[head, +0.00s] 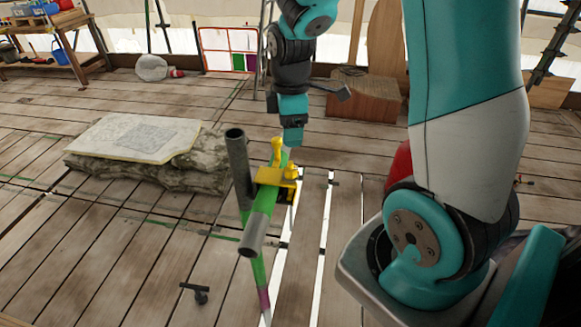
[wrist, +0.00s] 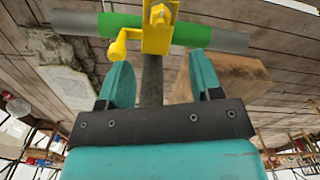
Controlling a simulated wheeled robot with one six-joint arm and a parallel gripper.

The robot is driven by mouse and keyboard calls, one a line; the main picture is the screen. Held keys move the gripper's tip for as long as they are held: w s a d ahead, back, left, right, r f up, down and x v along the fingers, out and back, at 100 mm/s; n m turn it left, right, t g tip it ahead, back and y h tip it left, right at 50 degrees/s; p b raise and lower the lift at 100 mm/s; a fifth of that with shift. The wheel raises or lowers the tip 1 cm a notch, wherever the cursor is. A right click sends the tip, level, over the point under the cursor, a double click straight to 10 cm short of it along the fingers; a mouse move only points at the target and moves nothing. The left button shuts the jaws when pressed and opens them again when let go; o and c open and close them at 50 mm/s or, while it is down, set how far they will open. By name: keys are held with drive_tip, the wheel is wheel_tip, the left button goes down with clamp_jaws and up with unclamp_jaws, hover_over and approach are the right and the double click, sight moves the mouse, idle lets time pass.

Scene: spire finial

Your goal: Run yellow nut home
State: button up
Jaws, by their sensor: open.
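A yellow clamp (head: 270,177) sits on a green tube with bare grey ends (head: 262,205), beside a dark upright tube (head: 237,160). Yellow bolt-like parts stick up from the clamp; I cannot tell surely which is the yellow nut. In the wrist view the clamp (wrist: 158,38) is ahead, with a small nut-like head (wrist: 160,14) on its face and a yellow arm ending in a rounded piece (wrist: 117,49) at its left. My gripper (head: 292,145) is just behind the clamp in the head view. In the wrist view my gripper (wrist: 160,62) has its fingers apart, with nothing held between them.
A stone block with a pale slab (head: 130,137) lies left on the plank floor. A wooden box (head: 365,97) stands behind my gripper. A small dark fitting (head: 197,292) lies on the planks in front. A workbench (head: 45,45) stands far left.

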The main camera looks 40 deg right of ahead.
sight(291, 162)
wheel_tip(291, 162, down, 12)
drive_tip(key=shift+r+p, duration=0.1)
drive_tip(key=shift+p, duration=0.5)
drive_tip(key=shift+c, duration=0.4)
drive_tip(key=c, duration=0.8)
drive_tip(key=shift+c, duration=0.2)
